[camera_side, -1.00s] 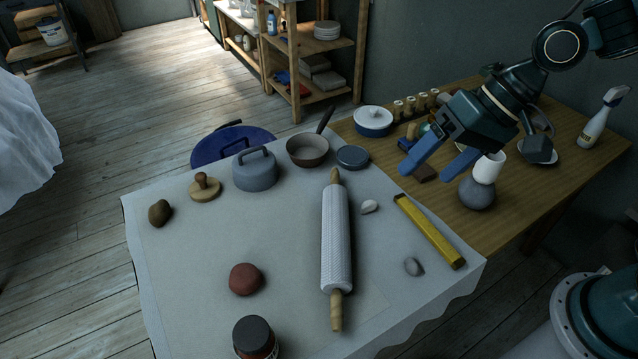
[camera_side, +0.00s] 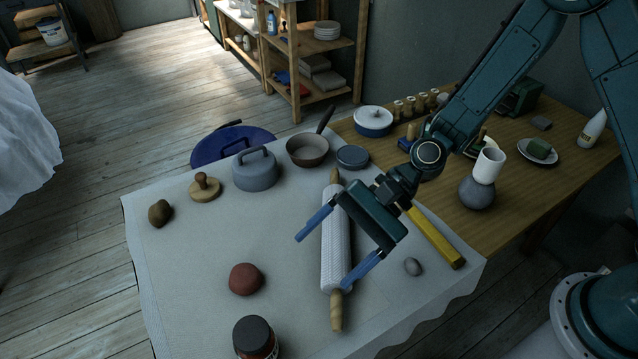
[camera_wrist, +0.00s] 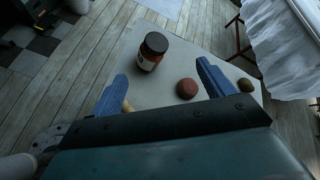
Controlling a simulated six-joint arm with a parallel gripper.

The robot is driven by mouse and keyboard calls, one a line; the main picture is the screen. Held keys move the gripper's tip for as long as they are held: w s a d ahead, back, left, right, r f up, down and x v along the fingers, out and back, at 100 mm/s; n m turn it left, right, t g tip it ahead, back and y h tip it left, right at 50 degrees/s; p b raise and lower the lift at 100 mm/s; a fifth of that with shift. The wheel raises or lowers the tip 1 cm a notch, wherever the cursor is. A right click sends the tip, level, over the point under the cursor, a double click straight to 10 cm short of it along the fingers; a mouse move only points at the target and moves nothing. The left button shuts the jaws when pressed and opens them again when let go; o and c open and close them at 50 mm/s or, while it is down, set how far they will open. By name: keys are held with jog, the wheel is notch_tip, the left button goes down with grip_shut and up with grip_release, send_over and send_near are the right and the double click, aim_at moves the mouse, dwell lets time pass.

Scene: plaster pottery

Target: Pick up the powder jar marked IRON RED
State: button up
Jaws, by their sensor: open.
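A jar with a dark lid and reddish-brown body (camera_side: 256,338) stands upright at the front edge of the cloth-covered table, partly cut off by the frame's bottom. In the wrist view the jar (camera_wrist: 152,51) shows whole, with a pale label whose writing is too small to read. My gripper (camera_side: 322,262) is open and empty above the rolling pin, to the right of and behind the jar. In the wrist view the blue fingers of my gripper (camera_wrist: 160,72) are spread wide, with the jar beyond them.
A reddish clay ball (camera_side: 246,279) lies behind the jar. The white rolling pin (camera_side: 334,285) lies to its right, under my gripper. The cloth left of the jar is clear.

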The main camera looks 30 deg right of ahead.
aim_at(256, 330)
jog(key=s+a+f+m+y, duration=0.1)
jog(key=a+f+m+y, duration=0.1)
jog(key=a+f+m, duration=0.2)
notch_tip(256, 330, down, 4)
jog(key=m, duration=0.3)
jog(key=shift+a+r+m+t+y, duration=0.15)
jog(key=shift+m+t+y, duration=0.15)
jog(key=shift+m+y, duration=0.1)
jog(key=shift+x, duration=4.35)
jog(key=shift+x, duration=2.6)
jog(key=shift+r, duration=0.1)
